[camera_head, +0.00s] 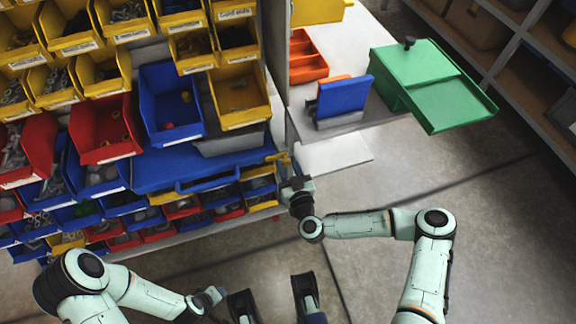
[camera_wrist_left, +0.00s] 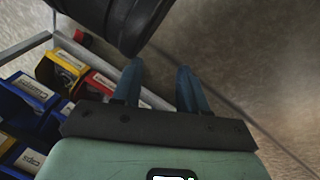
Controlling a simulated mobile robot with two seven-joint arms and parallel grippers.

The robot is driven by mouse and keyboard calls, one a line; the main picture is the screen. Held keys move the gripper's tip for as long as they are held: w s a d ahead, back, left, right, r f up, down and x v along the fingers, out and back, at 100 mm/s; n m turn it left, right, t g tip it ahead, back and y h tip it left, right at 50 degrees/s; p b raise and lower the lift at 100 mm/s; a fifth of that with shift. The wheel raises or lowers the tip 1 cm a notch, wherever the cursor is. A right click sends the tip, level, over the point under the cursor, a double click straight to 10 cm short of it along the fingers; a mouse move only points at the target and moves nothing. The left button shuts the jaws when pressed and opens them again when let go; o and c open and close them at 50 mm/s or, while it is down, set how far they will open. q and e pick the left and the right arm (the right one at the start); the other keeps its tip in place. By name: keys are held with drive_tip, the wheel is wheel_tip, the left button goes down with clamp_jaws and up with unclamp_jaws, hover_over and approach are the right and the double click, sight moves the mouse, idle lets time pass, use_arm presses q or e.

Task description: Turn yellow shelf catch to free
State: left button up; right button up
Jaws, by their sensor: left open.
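A small yellow piece (camera_head: 284,160), which looks like the shelf catch, sits at the right end of the blue shelf (camera_head: 160,172) in the bin rack. My right gripper (camera_head: 287,172) is right at this catch, reaching up from below. Its fingers are small and partly hidden, so I cannot tell whether they are open, shut or touching the catch. Which way the catch is turned is also unclear. My left gripper (camera_wrist_left: 159,66) is open and empty in the left wrist view, with its two blue-grey fingers apart. It is low over the floor, away from the catch.
Yellow, red and blue bins (camera_head: 103,128) of small parts fill the rack above and below the blue shelf. A green box (camera_head: 425,85) and an orange tray (camera_head: 305,58) stand to the right. The grey floor (camera_head: 400,185) between is clear. Another shelf unit stands at far right.

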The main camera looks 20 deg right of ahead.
drive_tip(key=shift+r+m+p, duration=0.15)
drive_tip(key=shift+m+p, duration=0.25)
drive_tip(key=shift+p, duration=0.25)
drive_tip(key=m+p, duration=0.2)
drive_tip(key=m, duration=0.1)
drive_tip(key=shift+d+m+p, duration=0.1)
drive_tip(key=shift+m+p, duration=0.2)
drive_tip(key=shift+m, duration=0.1)
drive_tip(key=m, duration=0.2)
drive_tip(key=shift+f+m, duration=0.2)
drive_tip(key=shift+m, duration=0.2)
drive_tip(key=m, duration=0.3)
drive_tip(key=shift+m, duration=0.3)
drive_tip(key=m, duration=0.3)
drive_tip(key=shift+d+f+m, duration=0.1)
drive_tip(key=shift+f+m, duration=0.05)
drive_tip(key=shift+m, duration=0.15)
use_arm(q)
drive_tip(key=shift+g+h, duration=0.4)
drive_tip(key=shift+s+d+r, duration=0.45)
drive_tip(key=shift+r, duration=0.3)
drive_tip(key=shift+s+d+r, duration=0.4)
drive_tip(key=shift+s+r, duration=0.1)
drive_tip(key=shift+r, duration=0.3)
drive_tip(key=shift+s+d+r, duration=0.45)
drive_tip(key=shift+r, duration=0.3)
use_arm(e)
drive_tip(key=shift+m, duration=1.6)
